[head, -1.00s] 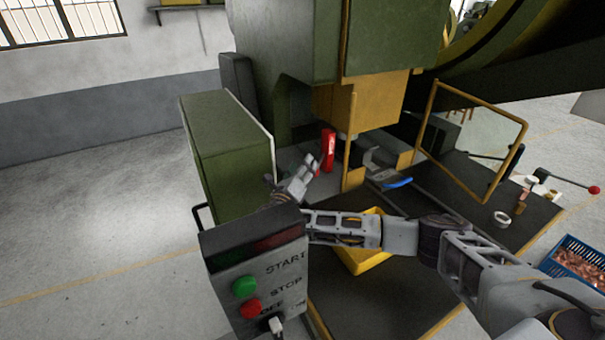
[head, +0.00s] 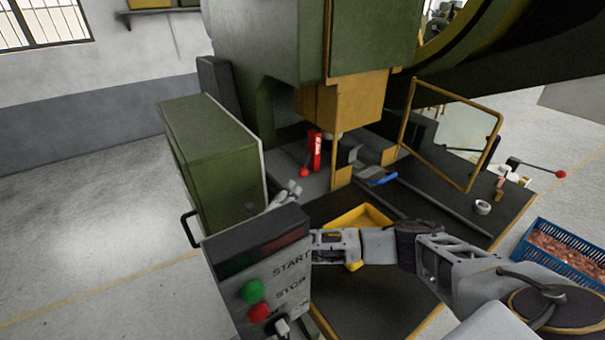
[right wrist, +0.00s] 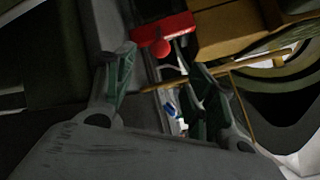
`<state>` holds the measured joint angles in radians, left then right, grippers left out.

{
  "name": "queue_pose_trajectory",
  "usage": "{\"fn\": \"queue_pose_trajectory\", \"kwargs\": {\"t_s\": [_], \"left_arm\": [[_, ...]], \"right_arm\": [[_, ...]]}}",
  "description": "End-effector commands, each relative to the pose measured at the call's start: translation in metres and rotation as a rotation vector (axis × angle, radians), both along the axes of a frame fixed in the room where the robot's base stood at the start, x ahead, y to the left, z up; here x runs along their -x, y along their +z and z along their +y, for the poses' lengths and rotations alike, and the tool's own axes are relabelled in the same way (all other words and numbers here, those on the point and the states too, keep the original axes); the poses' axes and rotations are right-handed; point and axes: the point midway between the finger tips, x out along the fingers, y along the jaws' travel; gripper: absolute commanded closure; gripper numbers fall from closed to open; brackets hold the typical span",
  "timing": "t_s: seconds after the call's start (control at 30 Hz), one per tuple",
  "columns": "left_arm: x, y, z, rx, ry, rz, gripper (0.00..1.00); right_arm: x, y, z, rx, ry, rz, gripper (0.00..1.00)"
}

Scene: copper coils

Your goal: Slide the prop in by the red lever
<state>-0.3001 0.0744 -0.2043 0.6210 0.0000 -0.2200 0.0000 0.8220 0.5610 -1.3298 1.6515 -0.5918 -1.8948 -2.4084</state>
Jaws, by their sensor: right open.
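The red prop (head: 316,150) stands upright on the press bed, left of the yellow post. A red ball-ended lever (head: 304,173) sticks out at its lower left. In the right wrist view the prop (right wrist: 172,33) and its red ball (right wrist: 159,48) lie ahead, past the fingertips. My right gripper (right wrist: 163,65) is open and empty, with the ball roughly between and beyond its fingers, apart from it. In the head view my right gripper (head: 288,193) is partly hidden behind the control box. My left gripper is not in view.
The control box (head: 262,270) stands in front, with a green cabinet (head: 212,150) behind it. A yellow tray (head: 342,219) lies beside my right arm. A yellow-framed guard (head: 403,123), a roll of tape (head: 482,207) and a blue crate of copper coils (head: 527,247) are to the right.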

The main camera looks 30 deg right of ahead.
Motion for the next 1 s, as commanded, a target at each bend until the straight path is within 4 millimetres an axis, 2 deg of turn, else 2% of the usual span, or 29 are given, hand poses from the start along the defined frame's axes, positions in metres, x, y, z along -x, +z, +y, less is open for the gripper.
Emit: {"fn": "queue_pose_trajectory", "kwargs": {"t_s": [0.23,1.0], "left_arm": [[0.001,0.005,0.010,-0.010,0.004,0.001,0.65],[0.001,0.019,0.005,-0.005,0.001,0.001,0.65]], "right_arm": [[-0.016,0.001,-0.019,0.001,-0.002,-0.001,0.45],[-0.080,0.001,-0.090,0.003,-0.002,-0.001,0.45]]}}
